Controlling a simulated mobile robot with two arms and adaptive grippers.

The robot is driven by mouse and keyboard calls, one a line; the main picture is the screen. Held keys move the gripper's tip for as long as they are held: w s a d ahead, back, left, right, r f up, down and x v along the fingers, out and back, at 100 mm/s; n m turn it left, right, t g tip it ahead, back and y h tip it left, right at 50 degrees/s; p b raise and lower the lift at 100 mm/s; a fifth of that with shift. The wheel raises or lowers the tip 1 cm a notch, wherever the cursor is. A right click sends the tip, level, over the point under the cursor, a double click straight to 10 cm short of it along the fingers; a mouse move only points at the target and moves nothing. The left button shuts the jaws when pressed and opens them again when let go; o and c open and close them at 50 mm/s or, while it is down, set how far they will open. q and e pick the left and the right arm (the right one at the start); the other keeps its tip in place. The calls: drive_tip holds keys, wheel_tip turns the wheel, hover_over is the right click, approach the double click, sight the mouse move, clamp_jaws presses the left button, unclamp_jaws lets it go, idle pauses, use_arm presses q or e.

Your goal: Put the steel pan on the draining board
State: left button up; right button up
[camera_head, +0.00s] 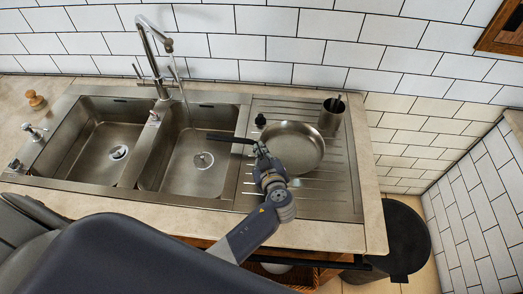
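The steel pan (298,147) is over the draining board (318,195), right of the sink, with its round bowl facing up. Its black handle (226,138) points left over the edge of the right basin. I cannot tell whether the pan rests flat on the board or is slightly raised. My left gripper (260,150) is at the root of the handle, against the left rim of the pan. Its fingers are small and overlap the handle, so their grip is unclear. My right gripper is not in view.
A dark metal cup (331,117) holding a utensil stands just right of the pan. A small black-topped item (260,120) stands behind the handle. The tap (155,60) rises behind the two empty basins. A black bin (402,238) stands beyond the counter's right end.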

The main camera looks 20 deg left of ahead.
use_arm(q)
drive_tip(key=o, duration=0.4)
drive_tip(key=shift+s+d+f, duration=0.1)
drive_tip(key=shift+s+d, duration=0.15)
drive_tip(key=shift+s, duration=0.15)
drive_tip(key=shift+d, duration=0.1)
drive_tip(key=shift+w+a, duration=0.15)
drive_tip(key=shift+a, duration=0.05)
drive_tip(key=v, duration=1.2)
drive_tip(key=shift+p, duration=0.3)
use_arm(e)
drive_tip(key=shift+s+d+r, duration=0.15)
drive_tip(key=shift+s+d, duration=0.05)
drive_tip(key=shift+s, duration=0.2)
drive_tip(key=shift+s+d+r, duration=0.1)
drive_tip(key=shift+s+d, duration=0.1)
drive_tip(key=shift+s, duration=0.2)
